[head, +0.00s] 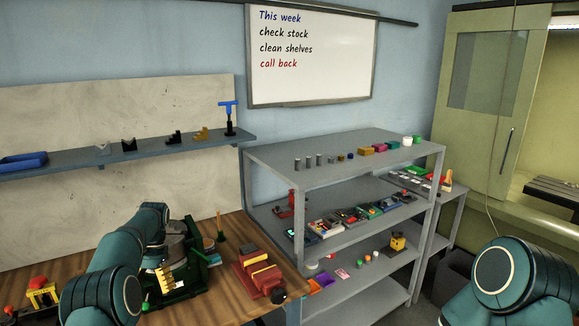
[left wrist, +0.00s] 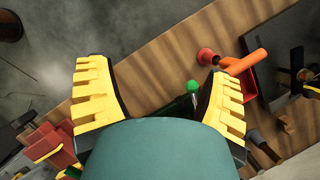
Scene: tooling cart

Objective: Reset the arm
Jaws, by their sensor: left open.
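My left arm (head: 110,270) comes in from the left over the wooden bench. In the head view the yellow fingers of my left gripper (head: 170,274) show in front of a dark green machine (head: 192,285); part of the gripper is hidden. In the left wrist view the two yellow fingers of my left gripper (left wrist: 160,98) stand wide apart with nothing held between them. The bench top lies beyond them. Of my right arm (head: 510,275) only teal links show at the lower right; its gripper is out of view.
A red vise (head: 258,272) stands on the bench (head: 225,305), right of the green machine. A red and yellow tool (head: 40,292) is at the lower left. A grey shelf rack (head: 340,163) with several small parts stands to the right. A green knob (left wrist: 193,86) shows near the right finger.

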